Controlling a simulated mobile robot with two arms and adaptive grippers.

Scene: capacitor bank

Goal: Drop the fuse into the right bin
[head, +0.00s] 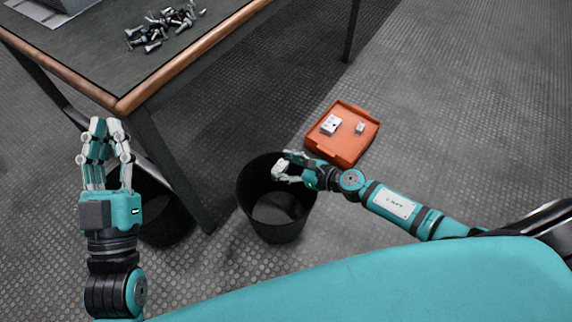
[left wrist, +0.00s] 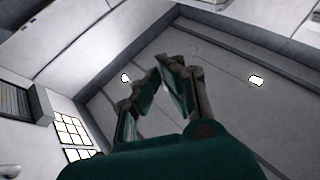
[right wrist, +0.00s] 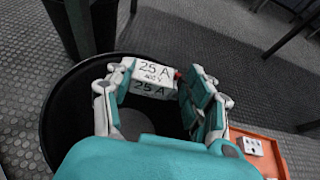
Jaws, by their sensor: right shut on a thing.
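The fuse (right wrist: 152,78) is a white block marked 25 A 400 V. My right gripper (head: 284,166) is shut on it, and it also shows in the right wrist view between the fingers of my right gripper (right wrist: 160,85). In the head view the fuse (head: 280,172) is over the mouth of the right bin, a round black bin (head: 277,228) on the floor. The bin's dark rim also shows behind the fuse in the right wrist view. My left gripper (head: 106,126) is raised at the left, empty, its fingertips together in the left wrist view (left wrist: 164,70).
An orange tray (head: 345,151) with two white blocks (head: 331,124) lies just beyond the bin. A second black bin (head: 168,222) is partly hidden behind my left gripper. A table (head: 90,55) with several bolts (head: 160,28) stands at upper left, its leg beside the bins.

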